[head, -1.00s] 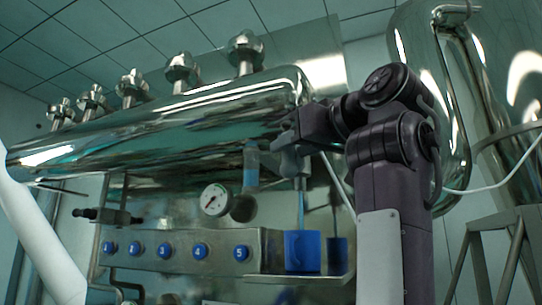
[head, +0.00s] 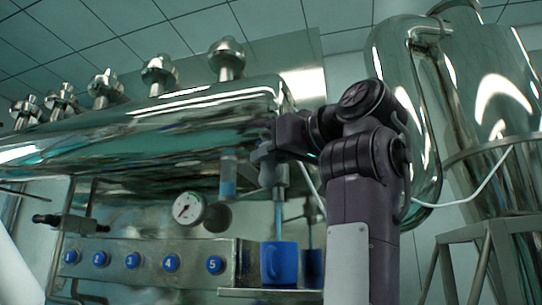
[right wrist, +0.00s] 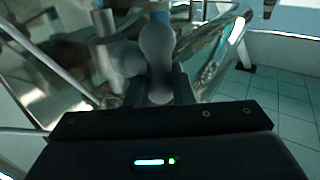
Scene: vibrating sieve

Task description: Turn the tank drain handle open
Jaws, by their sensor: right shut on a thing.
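The polished steel tank (head: 180,125) lies across the head view. My right gripper (head: 268,158) is at its right end, at the drain. In the right wrist view, my right gripper (right wrist: 158,90) is shut on the grey, rounded drain handle (right wrist: 158,45). The handle is mostly hidden by my gripper in the head view. Below the drain, a thin blue stream (head: 278,212) runs down to a blue mug (head: 279,264). My left gripper is out of view; only my white arm shows at the lower left edge.
The mug stands on a metal shelf (head: 250,293). A panel with several numbered blue buttons (head: 170,263) and a round gauge (head: 187,207) are left of it. A large steel vessel (head: 495,110) on a frame stands at the right.

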